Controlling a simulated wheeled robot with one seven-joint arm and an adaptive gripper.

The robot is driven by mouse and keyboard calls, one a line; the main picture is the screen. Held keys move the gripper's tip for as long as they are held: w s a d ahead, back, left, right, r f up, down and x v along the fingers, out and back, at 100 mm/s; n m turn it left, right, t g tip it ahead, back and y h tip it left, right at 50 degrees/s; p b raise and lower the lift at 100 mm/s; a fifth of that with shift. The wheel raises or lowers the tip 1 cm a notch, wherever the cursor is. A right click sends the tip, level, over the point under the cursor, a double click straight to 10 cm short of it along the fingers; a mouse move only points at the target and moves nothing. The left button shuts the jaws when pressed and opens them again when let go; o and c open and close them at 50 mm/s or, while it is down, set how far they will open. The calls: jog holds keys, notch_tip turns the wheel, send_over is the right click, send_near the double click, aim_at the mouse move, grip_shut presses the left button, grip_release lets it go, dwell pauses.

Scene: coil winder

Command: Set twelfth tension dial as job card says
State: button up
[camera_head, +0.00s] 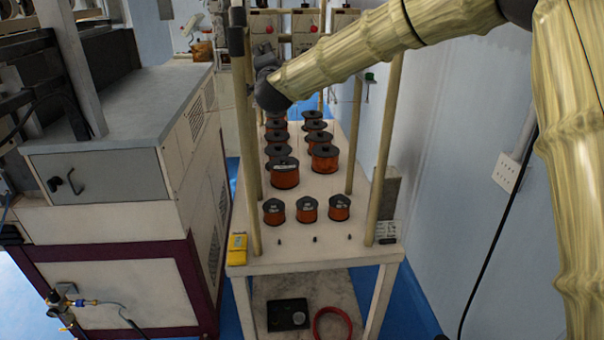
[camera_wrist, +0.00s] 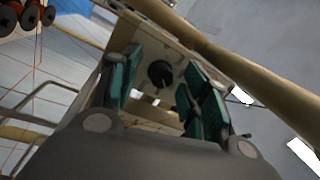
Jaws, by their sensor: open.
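In the wrist view my gripper (camera_wrist: 158,78) is open, with teal-lined fingers spread apart. A round black dial (camera_wrist: 160,73) on a pale panel (camera_wrist: 183,58) shows between the fingers, beyond them. Nothing is held. I cannot tell whether this is the twelfth dial, and its marks are too small to read. In the head view my gripper is mostly hidden behind my arm's dark wrist joint near the rack's upper left post. Pale units with red knobs (camera_head: 268,28) stand at the back. No job card can be read; a small label (camera_head: 387,230) sits on the right front post.
Several copper wire spools (camera_head: 285,174) stand on the white table (camera_head: 290,256), between upright posts (camera_head: 384,150). A yellow device (camera_head: 237,248) lies at its front left corner. A large machine (camera_head: 120,190) stands left, a wall right. Orange wires cross the wrist view's left.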

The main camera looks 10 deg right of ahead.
jog(key=n+p, duration=0.3)
jog(key=p, duration=0.3)
jog(key=n+g+p, duration=0.1)
jog(key=n+p, duration=0.3)
jog(key=p, duration=0.2)
jog(key=n+y+p, duration=0.1)
jog(key=n+p, duration=0.2)
jog(key=p, duration=0.3)
jog(key=shift+d+r+n, duration=0.1)
jog(key=shift+r+n, duration=0.2)
jog(key=shift+n, duration=0.1)
jog(key=shift+n+g+p, duration=0.3)
jog(key=shift+n+p, duration=0.3)
jog(key=shift+p, duration=0.55)
jog(key=s+d+b, duration=0.2)
jog(key=s+b, duration=0.4)
jog(key=s, duration=0.5)
jog(key=s+d+f+g+b, duration=0.1)
jog(key=s+d+f, duration=0.1)
jog(key=f, duration=0.8)
jog(key=s+d+f+g+b, duration=0.2)
jog(key=s+f, duration=0.1)
jog(key=f, duration=0.7)
jog(key=s+d+f+g+b, duration=0.2)
jog(key=s+f, duration=0.1)
jog(key=f, duration=0.8)
jog(key=shift+d+h, duration=0.4)
jog(key=shift+f, duration=0.15)
